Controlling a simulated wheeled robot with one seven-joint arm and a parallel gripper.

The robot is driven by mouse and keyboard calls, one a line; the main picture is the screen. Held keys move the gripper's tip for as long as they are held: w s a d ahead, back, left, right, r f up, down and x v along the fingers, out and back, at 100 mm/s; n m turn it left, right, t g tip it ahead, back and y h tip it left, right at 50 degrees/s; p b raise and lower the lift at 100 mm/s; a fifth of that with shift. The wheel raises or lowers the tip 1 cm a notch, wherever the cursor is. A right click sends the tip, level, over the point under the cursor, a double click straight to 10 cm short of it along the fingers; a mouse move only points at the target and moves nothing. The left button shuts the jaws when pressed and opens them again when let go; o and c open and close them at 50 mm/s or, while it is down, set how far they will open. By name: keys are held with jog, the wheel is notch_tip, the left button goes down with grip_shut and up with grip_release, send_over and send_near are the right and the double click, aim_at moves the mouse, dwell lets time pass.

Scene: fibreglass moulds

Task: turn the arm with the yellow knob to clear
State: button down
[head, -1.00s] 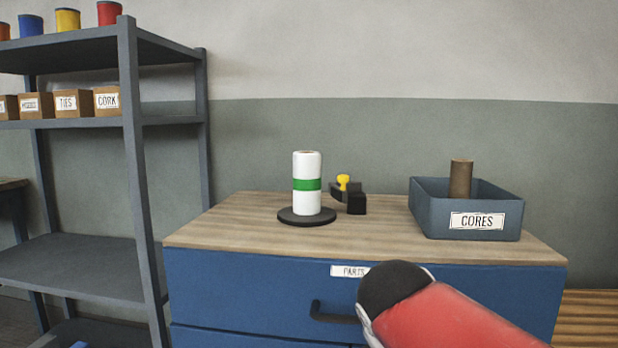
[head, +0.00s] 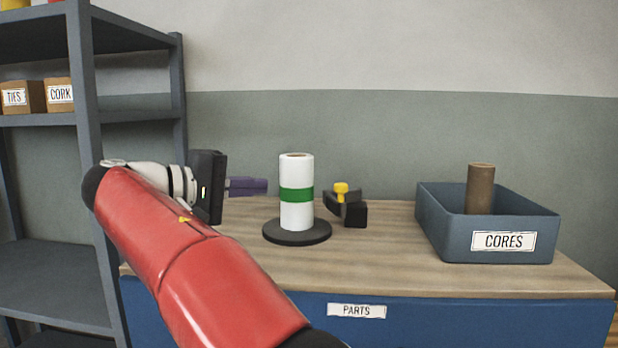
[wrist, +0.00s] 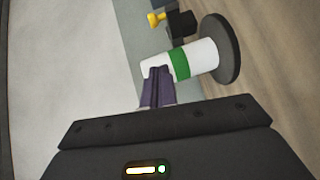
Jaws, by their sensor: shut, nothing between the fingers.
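The dark arm (head: 350,207) with the yellow knob (head: 341,190) stands on the wooden bench top, just right of and behind a white roll (head: 297,210). The roll has a green band and stands upright on a round black base (head: 297,233). I cannot tell whether the arm touches the roll. My gripper (head: 262,186) has purple fingers, is shut and empty, and points right, a little left of the roll. In the wrist view the shut fingers (wrist: 158,72) overlap the roll's end (wrist: 152,68), and the yellow knob (wrist: 156,20) shows beyond.
A blue-grey bin (head: 487,250) labelled CORES, with a brown tube (head: 480,189) in it, stands at the right of the bench. A grey shelf unit (head: 85,150) stands at the left. The bench top (head: 380,255) is bare between the roll and the bin.

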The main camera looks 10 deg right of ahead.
aim_at(335, 188)
jog(key=s+d+x, duration=0.1)
jog(key=s+x, duration=0.1)
jog(key=x, duration=1)
jog(key=shift+d+r+b, duration=0.15)
jog(key=shift+d+b, duration=0.05)
jog(key=shift+b, duration=0.15)
jog(key=b, duration=0.1)
jog(key=s+d+n+t+b, duration=0.1)
jog(key=b, duration=0.1)
jog(key=shift+s+f+t+y, duration=0.15)
jog(key=shift+f+t+y, duration=0.1)
jog(key=shift+t+y, duration=0.05)
jog(key=s+d+n+t+y+b, duration=0.3)
jog(key=d+n+t+b, duration=0.1)
jog(key=d+b, duration=0.1)
jog(key=shift+r+y, duration=0.25)
jog(key=shift+y, duration=0.15)
